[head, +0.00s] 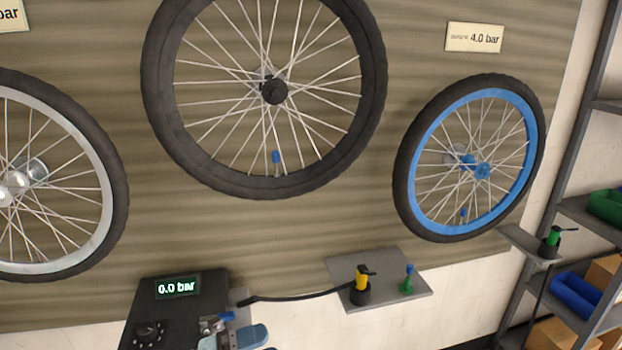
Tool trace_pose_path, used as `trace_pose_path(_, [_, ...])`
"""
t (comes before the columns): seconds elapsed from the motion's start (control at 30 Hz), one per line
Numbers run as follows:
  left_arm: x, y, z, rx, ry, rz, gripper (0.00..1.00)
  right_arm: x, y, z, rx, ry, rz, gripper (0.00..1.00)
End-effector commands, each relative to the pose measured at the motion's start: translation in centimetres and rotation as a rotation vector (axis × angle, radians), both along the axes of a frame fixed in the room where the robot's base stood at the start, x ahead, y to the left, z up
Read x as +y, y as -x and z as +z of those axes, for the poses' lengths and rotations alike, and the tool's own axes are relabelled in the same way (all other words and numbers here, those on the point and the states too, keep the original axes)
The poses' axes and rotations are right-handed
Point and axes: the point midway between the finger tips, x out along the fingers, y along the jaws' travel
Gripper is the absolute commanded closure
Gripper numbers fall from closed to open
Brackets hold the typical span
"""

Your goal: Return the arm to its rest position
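A pale blue and grey part, which looks like my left gripper (234,338), shows at the bottom edge, left of centre. It is beside the right side of a dark pump box (150,312) and is mostly cut off by the frame. I cannot tell whether it is open or shut. A small silver fitting with a blue piece (222,317) is just above it; I cannot tell whether they touch. My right gripper is out of view.
Black (367,150), blue-rimmed (533,140) and silver-rimmed (118,190) wheels hang on the wall. A grey shelf (385,299) holds a yellow-black pump head (362,282) with a hose and a green, blue-topped piece (407,281). A rack (566,170) stands right. The box reads 0.0 bar.

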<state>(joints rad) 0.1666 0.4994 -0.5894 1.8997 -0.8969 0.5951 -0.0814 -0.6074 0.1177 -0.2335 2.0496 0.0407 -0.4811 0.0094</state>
Motion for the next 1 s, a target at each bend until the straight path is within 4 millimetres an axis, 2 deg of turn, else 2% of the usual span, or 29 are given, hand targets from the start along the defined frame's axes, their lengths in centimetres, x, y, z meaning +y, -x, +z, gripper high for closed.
trace_pose_path(0.03, [0.3, 0.3, -0.8, 0.126, 0.107, 0.086, 0.33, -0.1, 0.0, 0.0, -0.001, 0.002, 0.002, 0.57])
trace_pose_path(0.17, [2.7, 0.5, -4.0, 0.484, 0.352, 0.329, 0.33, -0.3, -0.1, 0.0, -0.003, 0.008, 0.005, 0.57])
trace_pose_path(0.27, [5.1, 1.7, -8.1, 0.777, 0.504, 0.512, 0.33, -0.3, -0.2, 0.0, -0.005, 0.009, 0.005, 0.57])
trace_pose_path(0.4, [7.8, 5.1, -14.2, 1.141, 0.649, 0.718, 0.33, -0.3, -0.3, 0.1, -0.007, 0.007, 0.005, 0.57])
trace_pose_path(0.5, [9.0, 8.2, -17.9, 1.356, 0.718, 0.827, 0.33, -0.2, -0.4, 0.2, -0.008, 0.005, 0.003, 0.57])
trace_pose_path(0.73, [10.2, 15.8, -24.0, 1.763, 0.817, 1.008, 0.33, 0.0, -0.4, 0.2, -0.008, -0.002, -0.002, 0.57])
trace_pose_path(0.77, [10.3, 16.2, -23.3, 1.784, 0.823, 1.015, 0.33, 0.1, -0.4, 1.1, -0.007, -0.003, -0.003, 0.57])
trace_pose_path(0.8, [10.4, 15.8, -21.7, 1.764, 0.816, 1.009, 0.33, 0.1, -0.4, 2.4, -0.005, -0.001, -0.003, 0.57])
trace_pose_path(1.0, [10.6, 15.9, -17.7, 1.738, 0.801, 1.010, 0.33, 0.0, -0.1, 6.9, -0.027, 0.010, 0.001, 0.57])
